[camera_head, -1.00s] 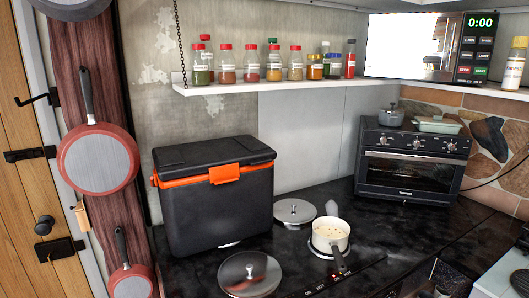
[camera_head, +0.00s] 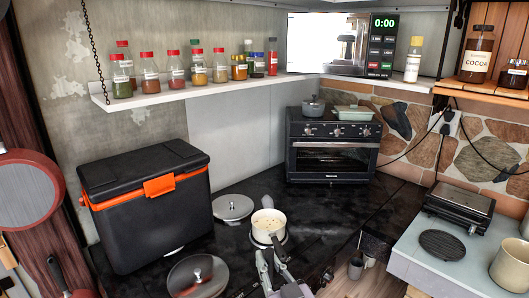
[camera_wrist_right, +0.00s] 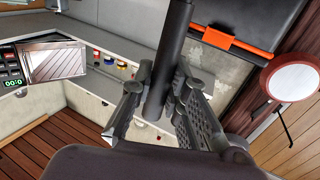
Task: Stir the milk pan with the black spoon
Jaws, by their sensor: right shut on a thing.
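The cream milk pan (camera_head: 268,220), with pale contents, sits on the cooktop, its dark handle towards me. My right gripper (camera_head: 272,262) comes up from the bottom edge in the head view, just below the pan and in front of its handle. In the right wrist view the right gripper (camera_wrist_right: 165,110) is shut on a dark rod, the handle of the black spoon (camera_wrist_right: 173,45). The rod runs out of the top of that view; the spoon's bowl is not visible. My left gripper is not in view.
Lids lie at the pan's left (camera_head: 232,207) and front left (camera_head: 198,277). A black cooler (camera_head: 150,215) stands further left. A toaster oven (camera_head: 332,150) stands behind right. A grill (camera_head: 458,207) is on the right counter. Dark cooktop right of the pan is clear.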

